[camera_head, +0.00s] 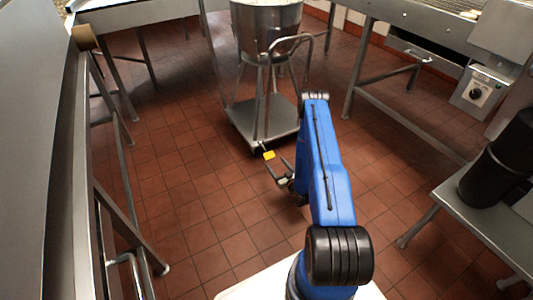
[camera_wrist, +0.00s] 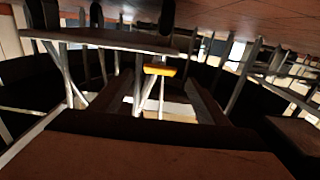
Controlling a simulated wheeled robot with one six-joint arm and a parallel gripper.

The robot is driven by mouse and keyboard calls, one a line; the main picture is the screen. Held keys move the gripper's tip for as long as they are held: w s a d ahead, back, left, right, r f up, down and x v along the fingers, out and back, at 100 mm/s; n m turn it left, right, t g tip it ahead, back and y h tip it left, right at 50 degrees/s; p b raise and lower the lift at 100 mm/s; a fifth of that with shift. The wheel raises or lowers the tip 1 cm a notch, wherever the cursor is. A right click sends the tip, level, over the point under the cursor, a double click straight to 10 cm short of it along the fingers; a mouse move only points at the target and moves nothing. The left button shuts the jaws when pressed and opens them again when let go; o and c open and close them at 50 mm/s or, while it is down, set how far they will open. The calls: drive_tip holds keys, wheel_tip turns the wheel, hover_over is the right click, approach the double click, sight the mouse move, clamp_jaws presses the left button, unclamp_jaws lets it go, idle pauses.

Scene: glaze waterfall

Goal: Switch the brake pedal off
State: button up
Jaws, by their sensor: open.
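The brake pedal is a small yellow tab (camera_head: 268,155) at the low front edge of a wheeled metal stand (camera_head: 243,124). The stand carries a large steel bowl (camera_head: 268,25). In the wrist view the yellow pedal (camera_wrist: 160,70) shows near the middle, seemingly beside the stand's legs. My gripper (camera_head: 276,166) is open and low over the floor, just in front of the pedal, with a small gap seeming to remain. Its fingers point toward the stand. Whether the pedal is pressed or raised cannot be told.
A steel table with a control box (camera_head: 478,93) stands at the right rear. A bench (camera_head: 462,203) with a black cylinder (camera_head: 498,163) is at the right. Metal counters and legs line the left. Red tiled floor (camera_head: 200,200) is clear between them.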

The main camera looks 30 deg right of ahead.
sight(269, 154)
drive_tip(key=w, duration=1.1)
drive_tip(key=shift+w+a, duration=0.15)
drive_tip(key=shift+a, duration=0.05)
drive_tip(key=c, duration=1.5)
